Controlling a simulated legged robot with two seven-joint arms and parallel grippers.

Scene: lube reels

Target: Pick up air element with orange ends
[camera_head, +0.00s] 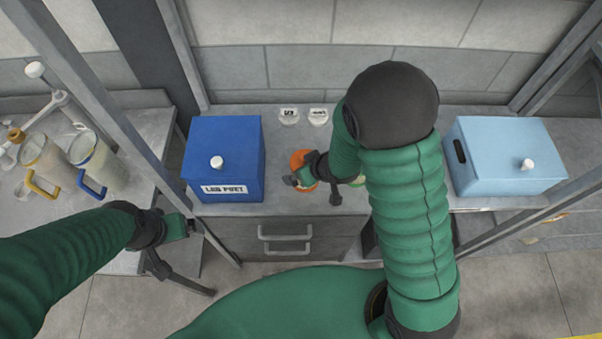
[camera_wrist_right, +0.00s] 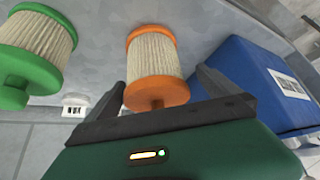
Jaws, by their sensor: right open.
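The air element with orange ends (camera_wrist_right: 154,58) has a pleated cream body. In the right wrist view it is between the two spread fingers of my right gripper (camera_wrist_right: 165,88), with a gap on each side. In the head view only part of its orange end (camera_head: 299,158) shows behind my right gripper (camera_head: 308,181). The right gripper is open and holds nothing. My left gripper (camera_head: 176,238) is at the lower left, away from the element; its jaw opening is unclear.
A green-ended element (camera_wrist_right: 38,48) stands left of the orange one in the wrist view. A dark blue box (camera_head: 225,155) is close on the other side. A light blue box (camera_head: 505,155) stands at the right. Two jugs (camera_head: 92,160) stand on the left table.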

